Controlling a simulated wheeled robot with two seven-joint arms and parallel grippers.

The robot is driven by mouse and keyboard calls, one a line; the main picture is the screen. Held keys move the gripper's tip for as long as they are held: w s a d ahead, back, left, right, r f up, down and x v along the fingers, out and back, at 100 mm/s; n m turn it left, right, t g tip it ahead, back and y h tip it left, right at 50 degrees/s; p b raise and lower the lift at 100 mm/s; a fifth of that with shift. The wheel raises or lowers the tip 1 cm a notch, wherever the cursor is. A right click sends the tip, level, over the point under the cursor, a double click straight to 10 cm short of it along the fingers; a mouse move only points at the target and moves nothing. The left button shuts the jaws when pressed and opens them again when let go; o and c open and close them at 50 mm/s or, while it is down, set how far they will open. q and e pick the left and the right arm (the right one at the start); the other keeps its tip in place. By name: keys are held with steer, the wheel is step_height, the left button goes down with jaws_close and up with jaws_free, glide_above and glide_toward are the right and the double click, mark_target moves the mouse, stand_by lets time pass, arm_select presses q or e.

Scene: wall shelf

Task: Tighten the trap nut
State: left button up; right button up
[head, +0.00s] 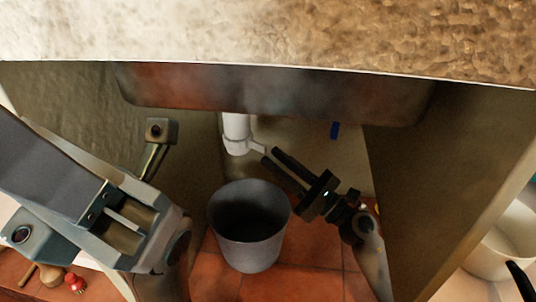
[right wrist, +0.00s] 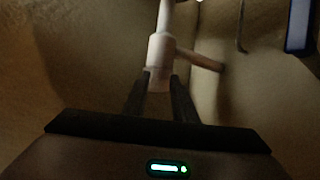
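A white drain pipe (head: 237,125) comes down from the underside of the metal sink, with a wider white trap fitting (head: 238,147) at its lower end. The trap fitting also shows in the right wrist view (right wrist: 160,48), with a side pipe (right wrist: 200,61) running right. I cannot pick out the nut as a separate part. My right gripper (head: 269,155) is open, its two dark fingers apart and pointing at the fitting from the right. In the right wrist view, the fingertips (right wrist: 161,80) flank the fitting's lower end; contact is unclear. My left gripper is not in view.
A grey bucket (head: 249,255) stands on the tiled floor below the trap. The sink basin (head: 275,98) hangs overhead, with cabinet walls on both sides. A blue object (head: 335,130) is at the back. A pale pot (head: 508,245) is at the right, outside the cabinet.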

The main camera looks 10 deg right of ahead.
mark_target(246, 146)
steer(key=shift+x, duration=1.55)
jaws_close()
